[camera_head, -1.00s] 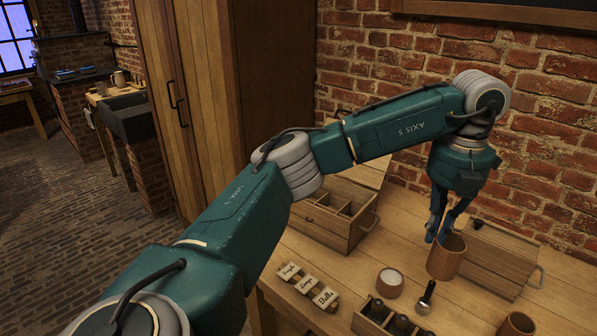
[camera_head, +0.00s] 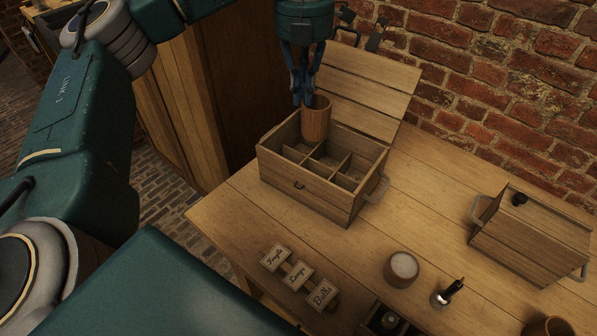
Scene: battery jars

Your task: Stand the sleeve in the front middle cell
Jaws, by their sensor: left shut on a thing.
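The sleeve (camera_head: 316,121) is a brown, open-topped wooden cylinder. My left gripper (camera_head: 303,98) is shut on its left wall, fingers pointing down. The sleeve is upright and hangs over the back part of the open wooden crate (camera_head: 304,194). The crate is divided into several cells, with its lid raised at the back. The front middle cell (camera_head: 324,171) looks empty in what I see of it. The sleeve hides part of the back cells and the crate's rear wall. My right gripper is not in view.
A closed wooden box (camera_head: 530,238) stands at the right. Label blocks (camera_head: 298,275), a pale-topped round jar (camera_head: 402,268) and a dark-handled tool (camera_head: 448,292) are on the table (camera_head: 420,190) in front. A brick wall is behind.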

